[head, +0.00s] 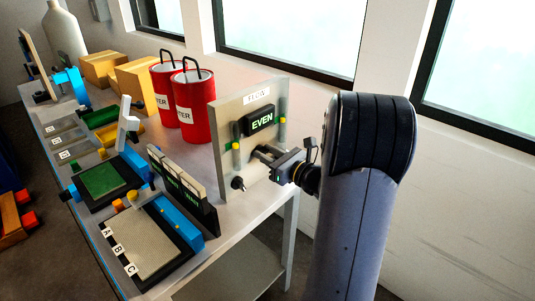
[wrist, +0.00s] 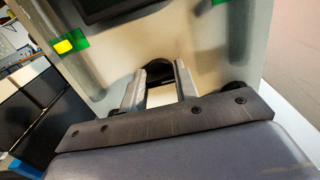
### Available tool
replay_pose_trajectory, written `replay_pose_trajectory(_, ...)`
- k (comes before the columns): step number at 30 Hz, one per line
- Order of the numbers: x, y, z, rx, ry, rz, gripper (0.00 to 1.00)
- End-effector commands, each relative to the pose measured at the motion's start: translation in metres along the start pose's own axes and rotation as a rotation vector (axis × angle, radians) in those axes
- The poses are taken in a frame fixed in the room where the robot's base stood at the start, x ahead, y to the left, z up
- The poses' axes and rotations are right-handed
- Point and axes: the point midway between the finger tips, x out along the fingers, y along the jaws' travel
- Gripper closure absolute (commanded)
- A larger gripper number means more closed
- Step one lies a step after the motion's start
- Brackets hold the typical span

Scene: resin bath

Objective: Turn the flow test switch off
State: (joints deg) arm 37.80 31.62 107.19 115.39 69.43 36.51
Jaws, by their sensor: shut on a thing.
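The flow panel (head: 222,155) stands upright at the near right end of the bench. It bears a label and a dark display (head: 261,121) reading EVEN in green. My gripper (head: 259,153) reaches the panel's face just below the display. In the wrist view its two fingers (wrist: 157,85) are closed around a dark rounded part (wrist: 158,67), which appears to be the flow test switch. The fingers hide most of it, so its setting cannot be read. A separate black knob (head: 238,183) sits at the panel's lower left, apart from the fingers.
Two red canisters (head: 195,95) stand behind the panel. Dark upright blocks (head: 183,185) and a tray marked A, B, C (head: 150,240) stand to its left. The bench edge is close below the panel.

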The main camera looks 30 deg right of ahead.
Motion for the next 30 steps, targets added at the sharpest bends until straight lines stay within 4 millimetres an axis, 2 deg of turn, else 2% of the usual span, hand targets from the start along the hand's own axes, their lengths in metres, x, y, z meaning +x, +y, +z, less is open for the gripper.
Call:
replay_pose_trajectory(1, -0.0001, 0.0, 0.0, 0.0, 0.0, 0.0, 0.85)
replay_pose_trajectory(4, -0.0001, 0.0, 0.0, 0.0, 0.0, 0.0, 0.93)
replay_pose_trajectory(16, -0.0001, 0.0002, -0.0036, -0.08, -0.002, 0.0, 0.94)
replay_pose_trajectory(30, -0.0003, 0.002, -0.0086, -0.475, -0.003, -0.001, 0.94)
